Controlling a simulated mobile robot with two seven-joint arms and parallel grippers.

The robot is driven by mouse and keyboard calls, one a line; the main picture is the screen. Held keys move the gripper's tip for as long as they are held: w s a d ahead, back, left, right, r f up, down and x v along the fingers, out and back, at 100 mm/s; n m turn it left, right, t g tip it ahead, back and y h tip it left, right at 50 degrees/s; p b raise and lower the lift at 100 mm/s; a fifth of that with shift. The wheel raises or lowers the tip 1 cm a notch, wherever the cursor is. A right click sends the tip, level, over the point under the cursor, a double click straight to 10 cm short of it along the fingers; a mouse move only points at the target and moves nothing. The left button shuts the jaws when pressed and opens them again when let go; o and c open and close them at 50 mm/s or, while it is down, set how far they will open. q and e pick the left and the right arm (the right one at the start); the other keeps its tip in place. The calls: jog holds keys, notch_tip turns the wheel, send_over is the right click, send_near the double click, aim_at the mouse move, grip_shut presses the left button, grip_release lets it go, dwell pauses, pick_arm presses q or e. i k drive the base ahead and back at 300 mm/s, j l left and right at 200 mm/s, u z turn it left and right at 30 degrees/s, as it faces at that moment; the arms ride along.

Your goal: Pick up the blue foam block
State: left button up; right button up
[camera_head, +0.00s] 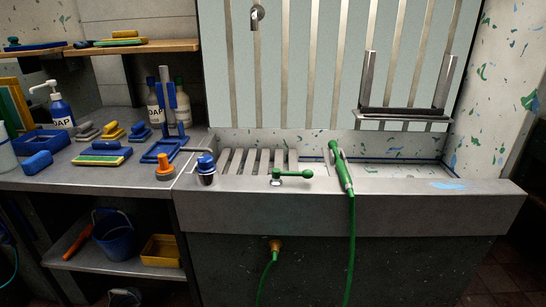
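A blue rounded block (37,163), which looks like the foam block, lies on the grey counter (90,182) at the left, in front of a blue tray (40,142). A smaller blue piece (140,131) lies further back on the counter; I cannot tell if it is foam too. Neither of my grippers shows in the head view.
A yellow and blue sponge (102,155), a blue frame (163,151), an orange-topped piece (165,167) and a soap bottle (60,108) crowd the counter. A sink (340,205) with a green hose (351,235) is to the right. The counter's front strip is clear.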

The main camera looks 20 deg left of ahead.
aim_at(36, 163)
jog(key=u, duration=1.6)
jog(key=i+j+z, duration=0.1)
jog(key=z, duration=0.9)
jog(key=j+z, duration=0.35)
jog(key=j, duration=0.35)
jog(key=j+z, duration=0.4)
jog(key=j, duration=0.35)
jog(key=j+z, duration=0.35)
jog(key=j, duration=0.35)
jog(key=k, duration=0.05)
